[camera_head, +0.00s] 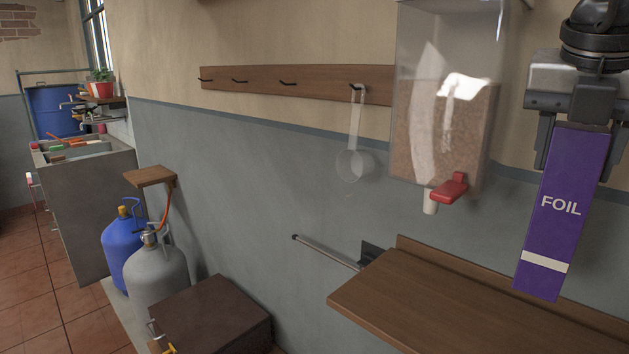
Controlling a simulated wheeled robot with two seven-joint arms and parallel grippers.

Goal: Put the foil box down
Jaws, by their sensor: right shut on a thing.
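The foil box (566,205) is a tall purple box with a white band near its lower end and the word FOIL on its side. It hangs a little tilted at the right of the head view. My right gripper (572,128) is shut on its top end. The box's lower end shows in front of a brown wooden shelf (400,292); I cannot tell whether it touches the shelf. My left gripper is not in view.
A clear dispenser with a red tap (449,188) hangs on the wall left of the box. A hook rail (300,84) holds a clear ladle (355,165). Gas bottles (160,272) and a dark box (212,318) stand lower left. The shelf's left part is bare.

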